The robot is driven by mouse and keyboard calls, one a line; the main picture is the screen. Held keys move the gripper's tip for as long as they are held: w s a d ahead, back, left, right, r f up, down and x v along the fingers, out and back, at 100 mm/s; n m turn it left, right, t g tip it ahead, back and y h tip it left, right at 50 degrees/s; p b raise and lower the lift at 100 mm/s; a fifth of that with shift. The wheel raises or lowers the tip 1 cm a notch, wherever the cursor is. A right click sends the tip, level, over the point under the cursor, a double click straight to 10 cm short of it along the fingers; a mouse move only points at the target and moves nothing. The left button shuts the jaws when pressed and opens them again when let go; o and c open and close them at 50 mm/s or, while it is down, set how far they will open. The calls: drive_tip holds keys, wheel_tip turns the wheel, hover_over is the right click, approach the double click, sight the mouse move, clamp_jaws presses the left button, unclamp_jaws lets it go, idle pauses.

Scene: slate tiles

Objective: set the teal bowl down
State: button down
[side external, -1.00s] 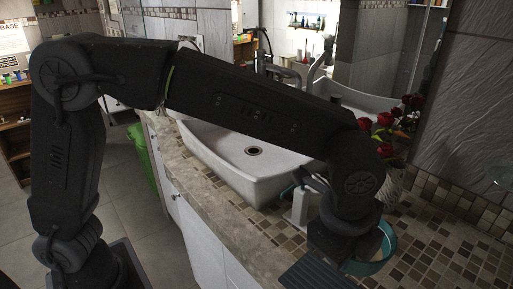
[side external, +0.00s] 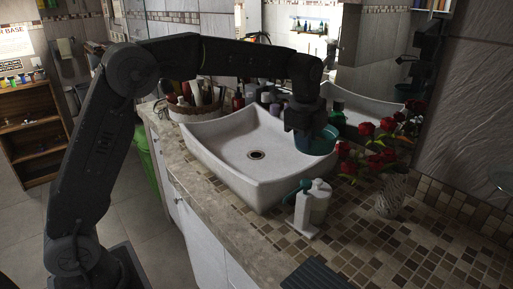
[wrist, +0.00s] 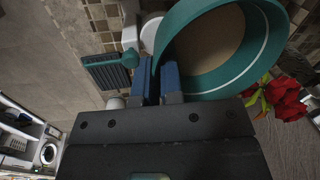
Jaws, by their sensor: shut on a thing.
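The teal bowl (side external: 318,143) hangs from my gripper (side external: 303,130) in the side view, in front of the sink's back right part. My gripper is shut on the bowl's wall near the rim. In the wrist view, the blue fingers (wrist: 160,76) pinch the edge of the bowl (wrist: 270,55), whose inside looks brown with a pale line around the wall. The bowl appears raised, but its exact height over the sink or counter is hard to tell. My gripper hides part of it in the side view.
The white sink (side external: 225,155) fills the counter's middle. A soap dispenser (side external: 302,210) with a teal top stands at its front right. Red roses (side external: 375,145) in a patterned vase (side external: 391,195) are close on the right. A dark ribbed mat (side external: 315,275) lies in front. Tiled counter (side external: 370,245) is clear around it.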

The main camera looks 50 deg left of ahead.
drive_tip(key=s+a+n, duration=0.2)
drive_tip(key=s+a, duration=0.1)
drive_tip(key=a, duration=3.5)
drive_tip(key=w+d+f, duration=0.2)
drive_tip(key=w+f, duration=0.1)
drive_tip(key=f, duration=0.1)
drive_tip(key=w+d+f, duration=0.3)
drive_tip(key=f, duration=0.1)
drive_tip(key=w+d+f, duration=0.2)
drive_tip(key=w+f, duration=0.1)
drive_tip(key=f, duration=0.1)
drive_tip(key=shift+w+d+f, duration=0.15)
drive_tip(key=shift+w+d, duration=0.05)
drive_tip(key=shift+w, duration=0.05)
drive_tip(key=shift+f, duration=2)
drive_tip(key=shift+f, duration=0.2)
drive_tip(key=c, duration=1.3)
unclamp_jaws()
